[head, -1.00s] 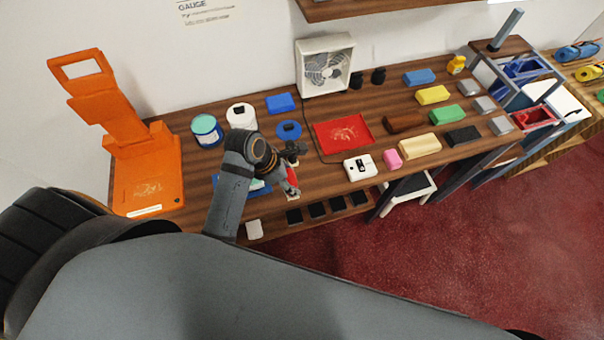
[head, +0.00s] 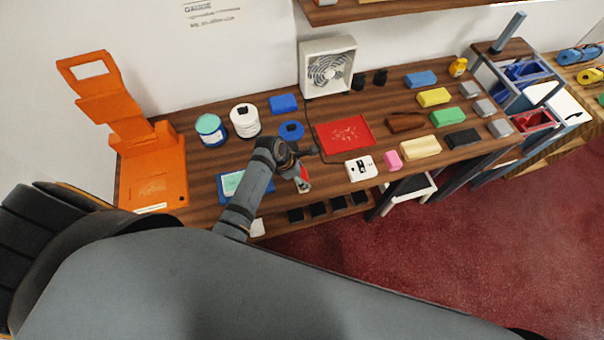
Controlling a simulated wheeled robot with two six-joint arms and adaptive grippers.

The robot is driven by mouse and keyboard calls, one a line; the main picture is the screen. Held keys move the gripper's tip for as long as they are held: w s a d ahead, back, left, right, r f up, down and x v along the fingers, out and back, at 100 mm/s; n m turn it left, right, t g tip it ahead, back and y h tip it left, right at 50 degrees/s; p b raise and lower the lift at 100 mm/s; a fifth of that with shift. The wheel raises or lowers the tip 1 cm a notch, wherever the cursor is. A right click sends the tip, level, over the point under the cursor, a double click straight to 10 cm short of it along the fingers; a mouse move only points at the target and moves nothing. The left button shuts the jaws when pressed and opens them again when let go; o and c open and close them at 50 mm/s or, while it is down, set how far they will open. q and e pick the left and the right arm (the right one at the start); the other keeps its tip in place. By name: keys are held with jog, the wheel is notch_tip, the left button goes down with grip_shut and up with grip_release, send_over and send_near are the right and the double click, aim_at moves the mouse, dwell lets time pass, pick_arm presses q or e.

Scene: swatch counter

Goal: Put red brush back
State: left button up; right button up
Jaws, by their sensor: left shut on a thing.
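My left gripper (head: 302,164) is shut on the red brush (head: 304,174) near the counter's front edge. The brush hangs below the jaws with its pale end down, and the jaws partly cover it. Whether its end touches anything is too small to tell. A flat red tray (head: 343,134) with pale marks lies to the right of and behind the gripper. My right gripper is not in view.
A blue tray with a teal patch (head: 233,183) lies left of my forearm. A blue round piece (head: 291,131) sits behind the gripper. A white device (head: 360,168) and a pink block (head: 393,160) are to the right. A fan (head: 328,68) stands behind.

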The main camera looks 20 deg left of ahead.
pick_arm(q)
jog(key=o, duration=0.7)
jog(key=shift+f, duration=0.1)
jog(key=o, duration=0.4)
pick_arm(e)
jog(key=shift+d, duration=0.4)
pick_arm(q)
jog(key=b+v, duration=0.1)
jog(key=v, duration=1.1)
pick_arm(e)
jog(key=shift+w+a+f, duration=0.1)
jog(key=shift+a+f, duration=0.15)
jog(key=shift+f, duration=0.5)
pick_arm(q)
jog(key=shift+d, duration=0.1)
